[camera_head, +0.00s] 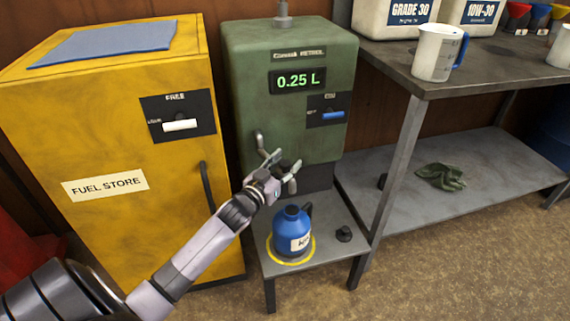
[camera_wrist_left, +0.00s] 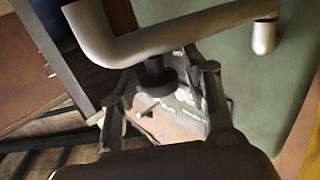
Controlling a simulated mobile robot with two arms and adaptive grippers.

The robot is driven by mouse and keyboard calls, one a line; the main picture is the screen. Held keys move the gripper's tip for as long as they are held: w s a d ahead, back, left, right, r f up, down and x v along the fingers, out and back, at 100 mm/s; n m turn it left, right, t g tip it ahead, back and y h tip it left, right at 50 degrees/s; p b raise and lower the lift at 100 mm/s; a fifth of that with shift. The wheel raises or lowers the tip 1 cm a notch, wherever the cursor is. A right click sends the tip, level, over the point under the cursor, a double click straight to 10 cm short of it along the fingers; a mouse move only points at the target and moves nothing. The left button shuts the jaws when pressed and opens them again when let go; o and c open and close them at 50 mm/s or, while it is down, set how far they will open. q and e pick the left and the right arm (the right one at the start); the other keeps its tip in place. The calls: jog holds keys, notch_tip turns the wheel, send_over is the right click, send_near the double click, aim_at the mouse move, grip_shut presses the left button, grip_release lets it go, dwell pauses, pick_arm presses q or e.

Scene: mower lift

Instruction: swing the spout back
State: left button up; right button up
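The green petrol dispenser (camera_head: 290,100) has a grey bent tube, apparently the spout (camera_head: 259,141), on its front left. In the left wrist view a thick grey bent tube (camera_wrist_left: 175,40) crosses the top close to the camera. My left gripper (camera_head: 282,172) is at the dispenser's lower front, just below and right of the tube. Its fingers are spread, also in the left wrist view (camera_wrist_left: 163,88), with a dark round part (camera_wrist_left: 157,76) showing between them; contact cannot be told. A blue can (camera_head: 291,232) stands upright below, its neck open. My right gripper is out of view.
The can stands on a low metal stand (camera_head: 328,267), inside a yellow ring, with a black cap (camera_head: 344,234) beside it. A yellow fuel store cabinet (camera_head: 110,200) is at left. A workbench (camera_head: 450,78) with a measuring jug (camera_head: 436,55) is at right.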

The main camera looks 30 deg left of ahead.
pick_arm(q)
grip_shut()
dwell(0.3)
dwell(0.3)
